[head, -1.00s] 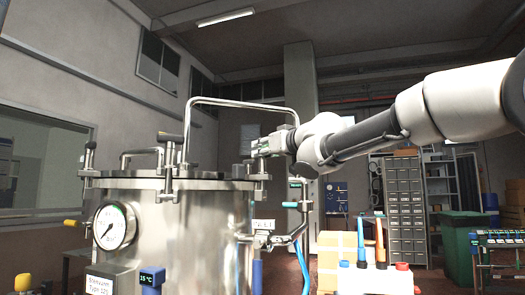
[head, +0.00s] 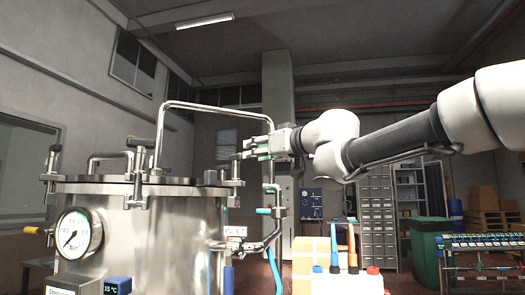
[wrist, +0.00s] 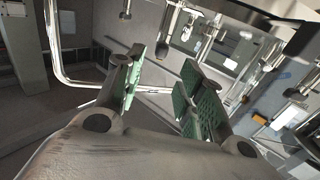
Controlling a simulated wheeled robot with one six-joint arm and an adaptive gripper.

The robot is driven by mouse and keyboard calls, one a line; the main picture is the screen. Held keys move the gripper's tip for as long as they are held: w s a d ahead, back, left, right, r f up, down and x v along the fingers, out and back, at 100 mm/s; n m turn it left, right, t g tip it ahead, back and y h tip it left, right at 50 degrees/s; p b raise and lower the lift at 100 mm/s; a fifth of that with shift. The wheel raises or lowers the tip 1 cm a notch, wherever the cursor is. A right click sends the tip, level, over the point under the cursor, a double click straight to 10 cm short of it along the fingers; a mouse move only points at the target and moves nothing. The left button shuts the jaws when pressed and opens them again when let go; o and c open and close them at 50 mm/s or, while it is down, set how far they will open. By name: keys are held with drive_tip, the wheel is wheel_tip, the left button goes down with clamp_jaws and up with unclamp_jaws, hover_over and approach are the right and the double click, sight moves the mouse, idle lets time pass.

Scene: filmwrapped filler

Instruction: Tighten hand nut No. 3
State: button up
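The steel pressure vessel (head: 160,235) stands at left in the head view, with clamps and upright hand nuts around its lid. One clamp with a dark-topped hand nut (head: 137,148) is at the front, another (head: 54,160) at the far left and another clamp (head: 234,172) at the right rim. I cannot tell which is No. 3. My gripper (head: 246,152) is at lid height by the right rim, its green-padded fingers pointing left. In the wrist view my gripper (wrist: 160,88) is open with nothing held between its pads. A dark-ended clamp part (wrist: 162,48) shows beyond the fingers.
A bent steel tube (head: 215,108) arches above the lid, close to my gripper. A pressure gauge (head: 78,234) is on the vessel's front. A white container with bottles (head: 350,282), a cardboard box (head: 308,262) and a green bin (head: 430,245) stand at right.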

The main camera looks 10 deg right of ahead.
drive_tip(key=shift+v, duration=1)
drive_tip(key=w+d+r+m+t+h, duration=0.1)
drive_tip(key=w+r+m+t+h, duration=0.15)
drive_tip(key=w+r+m, duration=0.5)
drive_tip(key=n+g, duration=0.6)
drive_tip(key=n, duration=0.2)
approach(236, 155)
drive_tip(key=w+a, duration=0.1)
drive_tip(key=w, duration=0.3)
drive_tip(key=x, duration=0.7)
drive_tip(key=shift+a+f, duration=0.2)
drive_tip(key=shift+f, duration=0.2)
